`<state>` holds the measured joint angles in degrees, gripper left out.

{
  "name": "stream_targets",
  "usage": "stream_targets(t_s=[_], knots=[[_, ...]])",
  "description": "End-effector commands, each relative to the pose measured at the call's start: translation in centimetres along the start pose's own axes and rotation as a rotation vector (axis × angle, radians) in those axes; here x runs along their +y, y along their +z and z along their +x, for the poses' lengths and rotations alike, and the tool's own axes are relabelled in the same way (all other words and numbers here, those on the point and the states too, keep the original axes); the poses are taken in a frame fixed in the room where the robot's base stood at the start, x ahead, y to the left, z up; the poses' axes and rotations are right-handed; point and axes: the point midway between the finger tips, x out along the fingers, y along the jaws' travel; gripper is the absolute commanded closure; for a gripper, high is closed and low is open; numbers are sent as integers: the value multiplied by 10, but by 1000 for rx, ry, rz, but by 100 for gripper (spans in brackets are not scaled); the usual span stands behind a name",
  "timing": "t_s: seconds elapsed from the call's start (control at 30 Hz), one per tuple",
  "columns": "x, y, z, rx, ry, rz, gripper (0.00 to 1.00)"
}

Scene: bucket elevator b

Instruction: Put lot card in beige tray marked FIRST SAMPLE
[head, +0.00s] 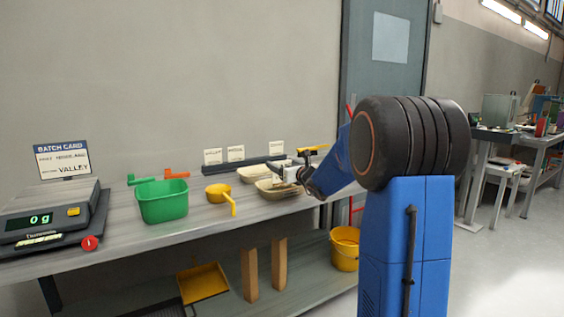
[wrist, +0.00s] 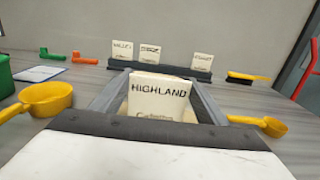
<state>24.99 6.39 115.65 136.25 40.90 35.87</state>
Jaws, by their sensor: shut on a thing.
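My gripper (head: 290,178) is shut on a cream lot card, seen upright between the fingers in the wrist view (wrist: 160,98). The card reads HIGHLAND, with a smaller line below it partly hidden. In the head view my gripper is over the beige trays near the bench's right end. One beige tray (head: 249,176) lies farther back; another (head: 266,192) is nearer and partly covered by my gripper. I cannot read a FIRST SAMPLE mark on either. Whether the card touches a tray I cannot tell.
A dark rack (head: 225,165) with several upright cards stands against the wall. The batch card sign (head: 63,160) lists HIGHLAND above VALLEY. A green bin (head: 162,203), yellow scoop (head: 219,193), yellow brush (wrist: 248,77) and scale (head: 45,222) share the bench.

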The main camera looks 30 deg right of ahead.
Motion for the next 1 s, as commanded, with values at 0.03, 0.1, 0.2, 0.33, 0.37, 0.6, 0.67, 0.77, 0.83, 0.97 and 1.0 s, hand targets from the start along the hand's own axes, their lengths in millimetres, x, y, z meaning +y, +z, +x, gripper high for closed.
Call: stream_targets(t_s=[0.03, 0.1, 0.2, 0.33, 0.37, 0.6, 0.67, 0.77, 0.83, 0.97, 1.0], knots=[[0, -1, 0, 0, 0, 0, 50], [0, -2, 0, 0, 0, 0, 50], [0, -2, 0, 0, 0, 0, 50], [0, -2, 0, 0, 0, 0, 50], [0, -2, 0, 0, 0, 0, 25], [0, -2, 0, 0, 0, 0, 10], [0, -2, 0, 0, 0, 0, 10], [0, -2, 0, 0, 0, 0, 10], [0, -2, 0, 0, 0, 0, 10], [0, -2, 0, 0, 0, 0, 10], [0, -2, 0, 0, 0, 0, 10]])
